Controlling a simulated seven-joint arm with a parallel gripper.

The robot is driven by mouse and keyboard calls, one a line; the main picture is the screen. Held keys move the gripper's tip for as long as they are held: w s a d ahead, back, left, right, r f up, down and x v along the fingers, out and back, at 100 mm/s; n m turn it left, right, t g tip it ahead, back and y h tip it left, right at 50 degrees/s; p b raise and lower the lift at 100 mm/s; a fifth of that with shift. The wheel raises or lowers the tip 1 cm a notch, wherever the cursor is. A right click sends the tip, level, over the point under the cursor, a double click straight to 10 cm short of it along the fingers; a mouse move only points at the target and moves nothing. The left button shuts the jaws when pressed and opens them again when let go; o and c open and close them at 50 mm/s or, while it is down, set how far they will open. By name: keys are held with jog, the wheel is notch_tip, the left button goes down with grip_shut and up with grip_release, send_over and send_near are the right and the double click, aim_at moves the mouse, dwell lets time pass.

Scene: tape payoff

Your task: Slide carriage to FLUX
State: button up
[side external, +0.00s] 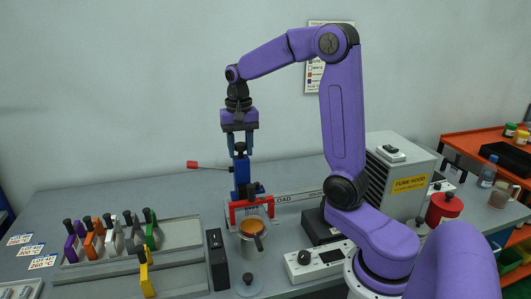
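A blue upright carriage (241,176) with a black knob on top stands at the rail (288,197), near its LOAD lettering. A red-tipped lever (195,165) sticks out to the left near it. My gripper (240,147) points straight down, with its fingertips at the black knob. I cannot tell whether the fingers press on the knob. A red frame (236,216) stands at the foot of the carriage. No FLUX label is readable; the lettering is partly hidden, and further lettering toward the right is too small to read.
A metal pot with orange contents (252,244) stands in front of the carriage. A tray (182,258) with several coloured, black-knobbed pieces lies at left. The back left bench is clear.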

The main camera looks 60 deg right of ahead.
jog(key=shift+o, duration=0.8)
jog(key=shift+r, duration=3.45)
jog(key=s+a+f+n, duration=0.3)
jog(key=s+a+n, duration=0.2)
jog(key=a+n, duration=0.15)
jog(key=s+a+f+n, duration=0.3)
jog(key=s+a+n, duration=0.2)
jog(key=a, duration=0.3)
jog(key=s+a+f+n, duration=0.1)
jog(key=s+f+n, duration=0.1)
jog(key=s+n, duration=0.3)
jog(key=s+a+f+n, duration=0.1)
jog(key=s+f+n, duration=0.2)
jog(key=s, duration=0.8)
jog(key=shift+f+n, duration=0.35)
jog(key=shift+n, duration=0.7)
